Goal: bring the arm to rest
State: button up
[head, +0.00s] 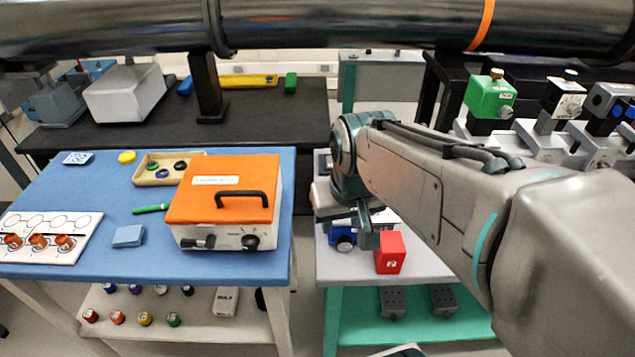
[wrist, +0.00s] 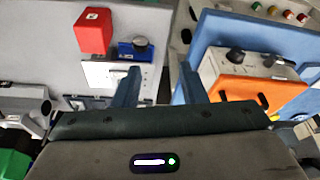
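My arm reaches in from the right in the head view and bends down at its far end, over the pale bench top. My gripper (wrist: 159,76) shows two blue-grey fingers spread apart in the wrist view, with nothing between them. It hangs over the gap between the pale bench (wrist: 35,60) and the blue table (wrist: 215,40). In the head view the wrist hides most of the gripper, just left of a red block (head: 389,253). The red block also shows in the wrist view (wrist: 93,32), apart from the fingers.
An orange-lidded box (head: 190,203) stands on the blue table (head: 85,185). A green-topped mount (head: 489,98) and other mounts stand behind my arm. A large pipe (head: 330,22) crosses above. Grey blocks (head: 393,301) sit on the lower green shelf.

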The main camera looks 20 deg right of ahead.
jog(key=shift+n, duration=0.4)
jog(key=s, duration=0.1)
jog(key=s+a+f, duration=0.1)
jog(key=s+f, duration=0.1)
jog(key=shift+s+a+f, duration=0.15)
jog(key=shift+a, duration=0.2)
dwell(0.4)
